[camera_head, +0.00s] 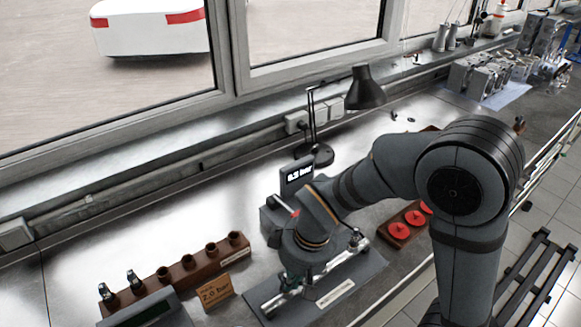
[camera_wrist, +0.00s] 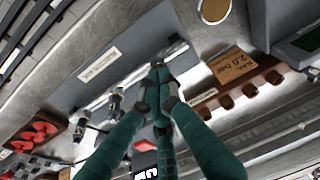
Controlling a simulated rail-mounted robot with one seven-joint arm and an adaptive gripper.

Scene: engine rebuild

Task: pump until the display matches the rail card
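The small dark display (camera_head: 297,174) stands behind my wrist in the head view and appears to read 0.3 bar. Part of its digits also shows at the bottom of the wrist view (camera_wrist: 146,173). The tan rail card (camera_head: 214,293) reads 2.0 bar; it also shows in the wrist view (camera_wrist: 233,64). A silver rail (camera_head: 354,243) lies on a dark plate (camera_head: 372,264) under my wrist. My gripper (camera_wrist: 160,88) points down over this plate, its teal fingers drawn together at the tips. Whether they touch or pinch anything is unclear. My wrist hides the pump's middle.
A brown block (camera_head: 190,274) with holes and a few fittings stands left. A brown tray (camera_head: 386,233) with red round parts lies right of the plate. A black desk lamp (camera_head: 364,91) stands behind. Engine parts (camera_head: 480,75) crowd the far right. The back left bench is clear.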

